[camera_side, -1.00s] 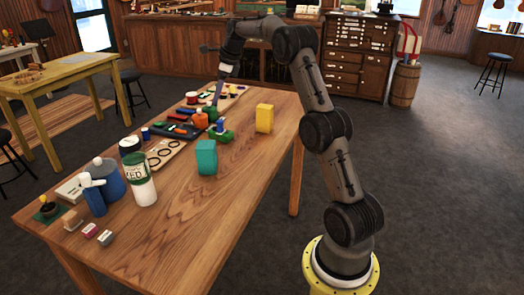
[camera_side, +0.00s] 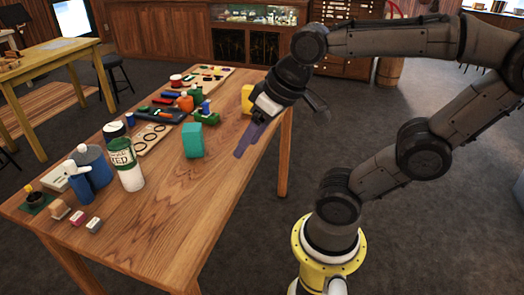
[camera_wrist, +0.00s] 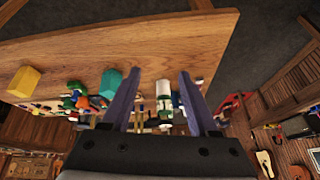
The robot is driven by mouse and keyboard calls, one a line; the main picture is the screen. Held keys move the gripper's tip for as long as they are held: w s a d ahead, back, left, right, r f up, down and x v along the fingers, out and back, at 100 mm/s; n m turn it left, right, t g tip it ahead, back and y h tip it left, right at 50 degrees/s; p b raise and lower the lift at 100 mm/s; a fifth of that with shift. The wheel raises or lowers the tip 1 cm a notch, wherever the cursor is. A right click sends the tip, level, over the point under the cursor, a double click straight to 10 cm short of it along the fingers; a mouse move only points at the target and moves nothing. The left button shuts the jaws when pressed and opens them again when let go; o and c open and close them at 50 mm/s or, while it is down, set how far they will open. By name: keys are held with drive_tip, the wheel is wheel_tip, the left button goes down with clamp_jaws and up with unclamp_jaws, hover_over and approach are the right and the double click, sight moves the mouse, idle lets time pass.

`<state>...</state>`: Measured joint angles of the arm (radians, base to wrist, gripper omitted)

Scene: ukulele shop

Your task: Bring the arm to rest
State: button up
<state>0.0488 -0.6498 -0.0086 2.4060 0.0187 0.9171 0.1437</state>
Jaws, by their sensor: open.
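My gripper (camera_side: 243,140) is in the air above the right edge of the wooden table (camera_side: 165,205) in the side view. In the wrist view my gripper (camera_wrist: 155,88) shows two purple fingers set apart with nothing held between them. A teal block (camera_side: 193,141) stands on the table to the left of the gripper. A yellow block (camera_side: 247,98) is behind the gripper and partly hidden by it. Both blocks also show in the wrist view, the teal one (camera_wrist: 109,84) and the yellow one (camera_wrist: 24,82).
A green and white can (camera_side: 125,165), a blue bottle (camera_side: 95,165) and small erasers (camera_side: 76,218) stand at the table's left. The table's front right is bare. A yellow table (camera_side: 45,65) stands at the back left.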

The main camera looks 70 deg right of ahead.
drive_tip(key=shift+s+a+f+n, duration=0.15)
drive_tip(key=shift+s+f+n, duration=0.4)
drive_tip(key=shift+s+n, duration=0.1)
drive_tip(key=shift+s+a+f+n, duration=0.15)
drive_tip(key=shift+s+f+n, duration=0.4)
drive_tip(key=shift+s, duration=0.1)
idle(0.4)
